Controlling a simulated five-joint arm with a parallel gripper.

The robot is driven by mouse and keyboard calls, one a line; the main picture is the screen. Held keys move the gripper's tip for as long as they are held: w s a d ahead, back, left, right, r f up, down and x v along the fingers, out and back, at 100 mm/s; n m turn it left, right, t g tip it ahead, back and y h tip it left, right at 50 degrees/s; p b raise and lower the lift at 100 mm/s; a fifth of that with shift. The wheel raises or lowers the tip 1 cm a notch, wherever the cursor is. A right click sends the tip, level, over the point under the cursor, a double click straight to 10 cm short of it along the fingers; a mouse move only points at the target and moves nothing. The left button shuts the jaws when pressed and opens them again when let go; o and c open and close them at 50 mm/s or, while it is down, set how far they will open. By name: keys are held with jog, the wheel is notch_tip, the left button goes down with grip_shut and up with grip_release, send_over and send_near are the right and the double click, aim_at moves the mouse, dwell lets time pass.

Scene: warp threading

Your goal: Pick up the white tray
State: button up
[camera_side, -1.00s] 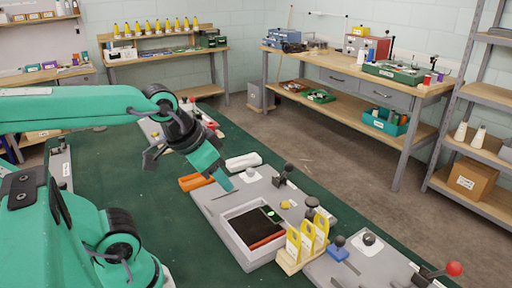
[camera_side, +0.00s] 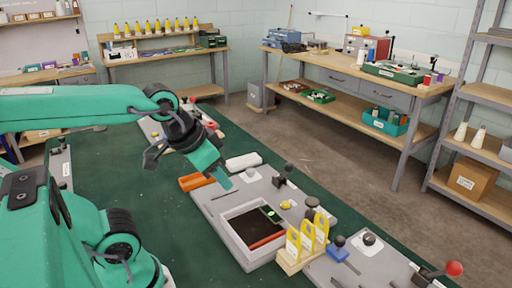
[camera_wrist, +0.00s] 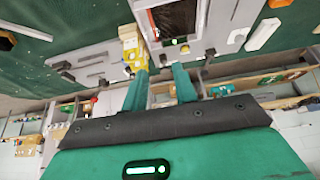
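The white tray (camera_side: 243,161) is a small, long, low tray lying on the green mat behind the grey board, close to the orange tray. It also shows in the wrist view (camera_wrist: 262,34) at the upper right. My gripper (camera_side: 222,181) hangs tilted in the air, in front of and left of the white tray, apart from it. In the wrist view, the two teal fingers of my gripper (camera_wrist: 161,84) stand apart with nothing seen between them. The white tray lies to the right of both fingers there.
The orange tray (camera_side: 195,181) lies left of the white tray. A grey board (camera_side: 219,206) with a dark-bottomed box, knobs and yellow tags on a wooden block (camera_side: 290,261) fills the front right. Green mat (camera_side: 160,215) is clear at left.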

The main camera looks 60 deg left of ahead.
jog(key=w+a+r+g, duration=0.25)
jog(key=w+a, duration=0.35)
jog(key=w, duration=0.5)
jog(key=g, duration=0.3)
send_over(246, 160)
jog(key=s+d, duration=0.3)
jog(key=d, duration=0.2)
notch_tip(246, 160, down, 19)
jog(key=shift+d+f+m, duration=0.1)
jog(key=shift+f+m, duration=0.3)
jog(key=shift+f, duration=0.7)
jog(key=shift+f, duration=2.6)
